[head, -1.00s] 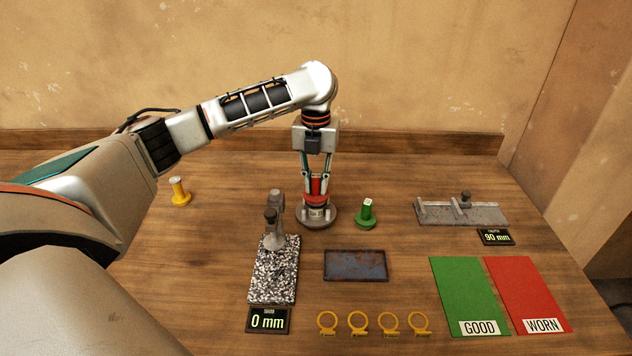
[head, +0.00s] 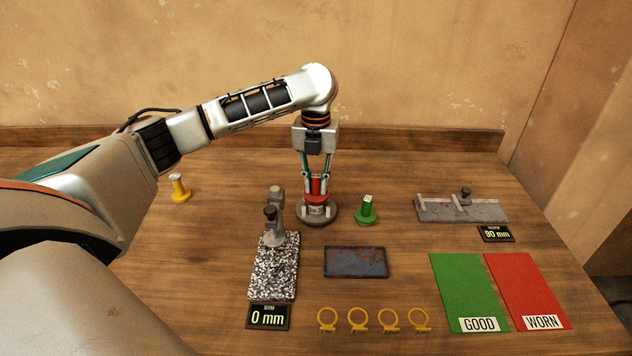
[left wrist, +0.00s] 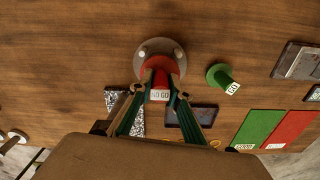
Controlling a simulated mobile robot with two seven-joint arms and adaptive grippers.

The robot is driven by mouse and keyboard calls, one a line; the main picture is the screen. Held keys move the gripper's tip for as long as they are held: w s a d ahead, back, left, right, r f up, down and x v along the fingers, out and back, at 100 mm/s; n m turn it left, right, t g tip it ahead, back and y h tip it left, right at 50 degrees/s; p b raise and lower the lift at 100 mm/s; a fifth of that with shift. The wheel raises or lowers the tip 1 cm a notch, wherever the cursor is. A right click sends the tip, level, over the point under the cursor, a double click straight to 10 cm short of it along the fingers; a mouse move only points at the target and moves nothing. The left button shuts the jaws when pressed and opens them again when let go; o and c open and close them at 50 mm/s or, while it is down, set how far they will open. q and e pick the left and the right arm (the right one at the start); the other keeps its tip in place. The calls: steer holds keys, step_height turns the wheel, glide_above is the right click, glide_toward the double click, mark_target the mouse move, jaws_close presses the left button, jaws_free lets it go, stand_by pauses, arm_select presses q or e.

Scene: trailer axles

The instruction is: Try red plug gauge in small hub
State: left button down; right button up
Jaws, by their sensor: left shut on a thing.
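The red plug gauge (head: 316,187) is upright in my left gripper (head: 316,182), which is shut on its handle. The gauge's wide red collar sits right over the small hub (head: 317,215), a grey round piece with a flange and studs on the table. The collar looks in contact with the hub top or very close to it; how deep the plug goes is hidden. In the left wrist view the red gauge (left wrist: 161,78) carries a white "NO GO" label, and the hub flange (left wrist: 163,46) shows behind it. My right gripper is in no view.
A green gauge (head: 366,210) stands just right of the hub, a yellow one (head: 180,190) at left. A dial stand on a speckled plate (head: 273,280) and a dark plate (head: 356,262) lie in front. Yellow rings (head: 358,319), green GOOD (head: 463,285) and red WORN (head: 520,280) mats are nearer.

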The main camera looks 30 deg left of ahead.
arm_select(q)
steer(key=shift+s+f, duration=0.1)
steer(key=shift+f, duration=0.5)
stand_by(1.1)
steer(key=shift+r, duration=0.1)
steer(key=shift+r, duration=3.8)
